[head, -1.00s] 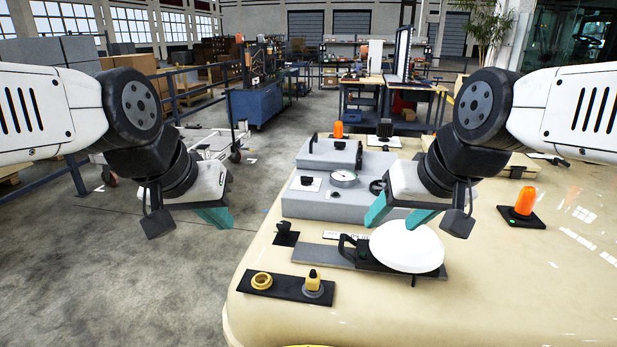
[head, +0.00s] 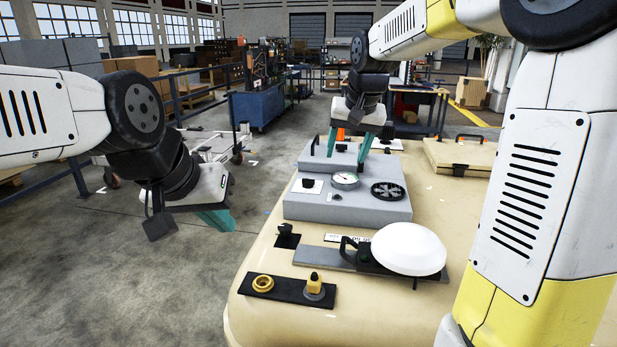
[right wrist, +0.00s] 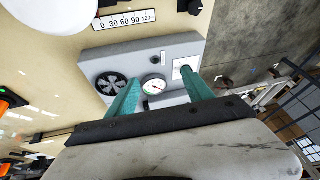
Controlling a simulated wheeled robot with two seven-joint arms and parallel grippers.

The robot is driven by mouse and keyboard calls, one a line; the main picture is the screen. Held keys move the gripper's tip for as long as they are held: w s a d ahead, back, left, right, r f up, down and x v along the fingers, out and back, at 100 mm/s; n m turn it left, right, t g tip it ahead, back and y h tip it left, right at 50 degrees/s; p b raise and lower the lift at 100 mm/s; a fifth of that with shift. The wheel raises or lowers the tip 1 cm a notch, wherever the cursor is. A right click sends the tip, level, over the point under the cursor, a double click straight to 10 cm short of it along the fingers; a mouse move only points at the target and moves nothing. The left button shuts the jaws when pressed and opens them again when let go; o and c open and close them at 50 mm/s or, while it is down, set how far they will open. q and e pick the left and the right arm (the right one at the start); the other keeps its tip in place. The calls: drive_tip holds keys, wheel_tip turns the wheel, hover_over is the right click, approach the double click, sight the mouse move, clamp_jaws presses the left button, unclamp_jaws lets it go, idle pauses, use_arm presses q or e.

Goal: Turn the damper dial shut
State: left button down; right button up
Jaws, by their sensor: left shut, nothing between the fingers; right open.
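The damper dial (head: 388,191) appears to be the round black disc with pale wedge-shaped openings on the grey box, right of a white gauge (head: 345,180). In the right wrist view, the dial (right wrist: 111,84) lies just left of the left finger, apart from it, beside the gauge (right wrist: 154,86). My right gripper (head: 350,147) is open and empty, above the back part of the box. It also shows in the right wrist view (right wrist: 160,80) with its fingers spread. My left gripper (head: 216,218) is shut and empty, left of the trolley top and far from the dial.
The grey box (head: 342,212) stands on the cream top (head: 262,285). A white plate (head: 307,186) with a black knob is left of the gauge. Nearer are a white dome (head: 408,248) and a black strip (head: 288,290) with yellow fittings.

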drive_tip(key=h, duration=0.2)
approach(309, 179)
drive_tip(key=x, duration=0.8)
drive_tip(key=shift+w+a+f, duration=0.1)
drive_tip(key=shift+w+f, duration=0.1)
drive_tip(key=shift+c, duration=0.4)
clamp_jaws()
